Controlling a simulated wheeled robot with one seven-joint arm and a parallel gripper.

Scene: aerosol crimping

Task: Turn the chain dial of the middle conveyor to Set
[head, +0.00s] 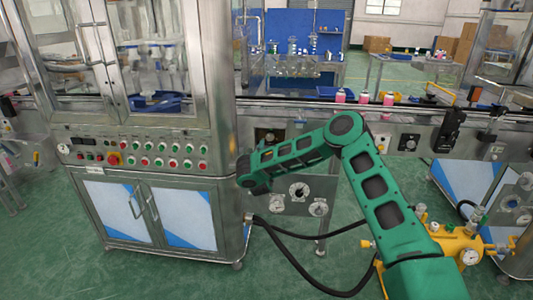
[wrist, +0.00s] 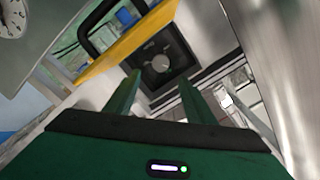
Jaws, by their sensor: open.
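In the wrist view a black square plate bears a round grey dial knob (wrist: 160,63), with small lettering on the plate that I cannot read. My gripper (wrist: 159,82) is open, its two green fingers apart and pointing toward the plate. The knob shows between and beyond the fingertips, with nothing held. In the head view my green arm reaches left across the conveyor front (head: 375,140); the gripper itself is hard to make out there. A dark panel (head: 268,134) sits just above my arm, too small to read.
A yellow bar (wrist: 125,45) and a black loop handle (wrist: 92,30) lie close left of the knob. A steel cabinet (head: 205,110) with buttons stands left. White gauges (head: 299,190) sit below the conveyor. Pink-filled bottles (head: 340,96) stand on the belt. Black hoses (head: 320,235) hang low.

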